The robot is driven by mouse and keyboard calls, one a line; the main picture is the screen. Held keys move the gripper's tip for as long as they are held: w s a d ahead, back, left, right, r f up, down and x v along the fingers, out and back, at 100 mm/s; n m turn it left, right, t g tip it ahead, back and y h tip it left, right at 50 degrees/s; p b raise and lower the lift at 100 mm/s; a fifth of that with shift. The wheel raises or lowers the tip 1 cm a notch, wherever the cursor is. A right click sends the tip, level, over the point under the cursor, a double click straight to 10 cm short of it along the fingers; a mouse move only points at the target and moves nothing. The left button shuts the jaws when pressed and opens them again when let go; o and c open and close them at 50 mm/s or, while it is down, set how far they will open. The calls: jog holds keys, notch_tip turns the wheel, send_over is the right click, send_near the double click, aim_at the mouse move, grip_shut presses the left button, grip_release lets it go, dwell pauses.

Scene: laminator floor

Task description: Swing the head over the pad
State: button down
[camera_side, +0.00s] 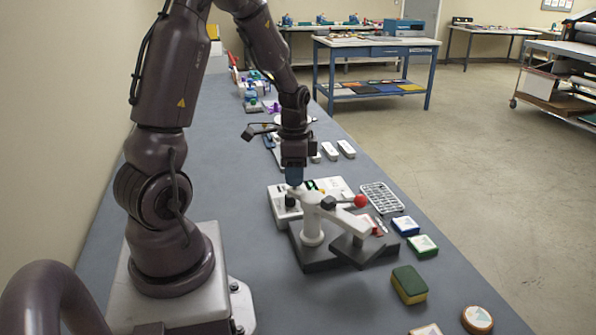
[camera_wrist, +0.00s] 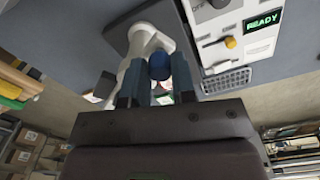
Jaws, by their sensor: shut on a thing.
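The swing press has a white post (camera_side: 312,232) on a dark base (camera_side: 318,258). Its white head arm (camera_side: 337,216) reaches toward the right front, over a dark plate (camera_side: 365,250) that may be the pad. A red ball knob (camera_side: 360,201) sits at the end of a lever. My gripper (camera_side: 294,184) points down at the left end of the head. In the wrist view its two blue fingers (camera_wrist: 156,82) stand on either side of a round blue knob (camera_wrist: 159,66) and are shut on it. The white post (camera_wrist: 143,38) shows just beyond. The plate's surface is partly hidden.
A grey rack (camera_side: 381,197), a blue pad box (camera_side: 405,225), a green one (camera_side: 422,246) and a green-yellow sponge (camera_side: 409,284) lie to the right.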

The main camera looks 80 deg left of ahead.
jog(key=shift+s+d+n, duration=0.5)
jog(key=shift+d+n, duration=0.3)
jog(key=shift+n, duration=1.25)
jog(key=shift+s+d+n, duration=0.45)
jog(key=shift+d+n, duration=0.4)
jog(key=shift+n, duration=1.15)
jog(key=shift+s+d+n, duration=0.5)
jog(key=shift+d+n, duration=0.3)
jog(key=shift+n, duration=1.25)
jog(key=c, duration=0.9)
grip_release()
jog(key=shift+c, duration=0.2)
jog(key=shift+r, duration=0.1)
notch_tip(320, 180, up, 13)
